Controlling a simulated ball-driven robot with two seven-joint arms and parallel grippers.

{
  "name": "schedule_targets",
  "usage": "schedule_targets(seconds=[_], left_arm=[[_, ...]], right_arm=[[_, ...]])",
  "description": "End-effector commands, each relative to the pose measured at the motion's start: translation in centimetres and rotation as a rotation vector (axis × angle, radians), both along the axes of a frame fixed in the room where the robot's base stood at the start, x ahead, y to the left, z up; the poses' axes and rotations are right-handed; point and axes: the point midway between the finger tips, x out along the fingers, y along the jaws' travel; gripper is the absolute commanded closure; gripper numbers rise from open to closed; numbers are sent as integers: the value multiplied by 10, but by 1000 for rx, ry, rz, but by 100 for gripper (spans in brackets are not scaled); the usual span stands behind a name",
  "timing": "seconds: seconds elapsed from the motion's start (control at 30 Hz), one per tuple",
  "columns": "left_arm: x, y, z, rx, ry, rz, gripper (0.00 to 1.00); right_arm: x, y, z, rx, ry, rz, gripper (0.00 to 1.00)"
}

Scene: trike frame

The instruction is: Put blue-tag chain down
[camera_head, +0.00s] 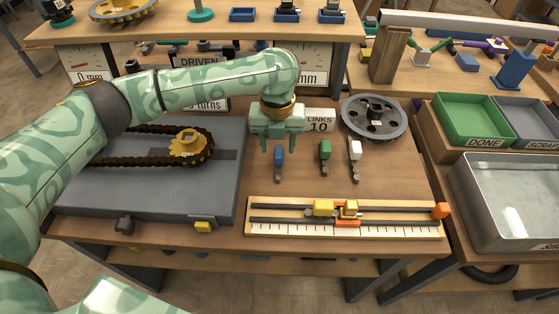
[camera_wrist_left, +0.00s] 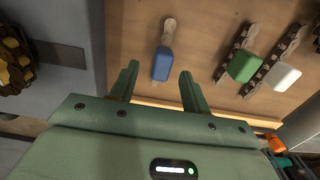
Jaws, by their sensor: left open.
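The blue-tag chain (camera_head: 278,158) lies on the wooden table below my left gripper, in front of the LINKS 10 sign. In the left wrist view its blue tag (camera_wrist_left: 162,64) and a short pale link end show just beyond the fingertips, with nothing seen holding it. My left gripper (camera_head: 278,145) is open and points down over it. Its fingers (camera_wrist_left: 160,76) stand apart either side of the tag's line, with an empty gap. The green-tag chain (camera_head: 325,152) and white-tag chain (camera_head: 355,152) lie to the right. My right gripper is not in view.
A measuring rail (camera_head: 410,209) with yellow blocks runs along the table's front. A grey plate (camera_head: 150,196) with a sprocket (camera_head: 190,144) and looped chain is at left. A dark wheel (camera_head: 374,117) stands behind the tags. A green DONE bin (camera_head: 470,131) and metal tray (camera_head: 512,190) are at right.

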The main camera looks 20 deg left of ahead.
Motion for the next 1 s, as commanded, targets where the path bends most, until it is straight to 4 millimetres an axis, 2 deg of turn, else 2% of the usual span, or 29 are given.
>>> schedule_targets(seconds=[0.03, 0.17, 0.4, 0.43, 0.6, 0.87, 1.0], left_arm=[[0, -1, -17, 0, 6, -1, 53], [0, -2, -38, 1, 8, 0, 53], [1, -2, -38, 1, 0, -1, 53], [1, -2, -38, 1, 0, -1, 55], [1, -2, -38, 1, 0, -1, 100], [1, -2, -38, 1, 0, -1, 100], [1, -2, -30, 1, -1, 0, 100]], right_arm=[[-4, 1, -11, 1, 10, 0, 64], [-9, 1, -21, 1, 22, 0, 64], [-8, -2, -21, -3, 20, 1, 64], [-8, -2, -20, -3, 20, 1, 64], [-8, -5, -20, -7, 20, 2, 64], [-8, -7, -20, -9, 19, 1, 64], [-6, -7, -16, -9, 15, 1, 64]])
